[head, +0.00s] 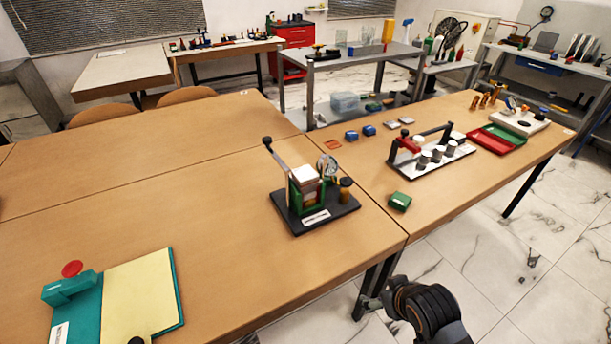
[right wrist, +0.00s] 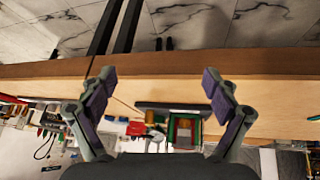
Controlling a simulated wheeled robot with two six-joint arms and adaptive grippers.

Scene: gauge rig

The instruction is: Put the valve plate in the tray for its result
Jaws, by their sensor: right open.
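A gauge rig (head: 315,205) with a black base, a green frame, a lever and a round dial stands near the front table edge. A pale block (head: 305,174) sits in its green frame; I cannot tell whether this is the valve plate. A red tray (head: 489,142) and a green tray (head: 512,129) lie side by side at the far right of the table. My right gripper (head: 372,303) is in front of the table edge, apart from the rig. In the right wrist view, it (right wrist: 160,92) is open and empty, with the rig (right wrist: 184,130) beyond its fingers.
A small green block (head: 400,202) and a white-based fixture with several cylinders (head: 432,160) stand right of the rig. Two blue blocks (head: 360,133) lie behind. A teal and yellow board (head: 140,295) with a red knob lies front left. The table's middle left is clear.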

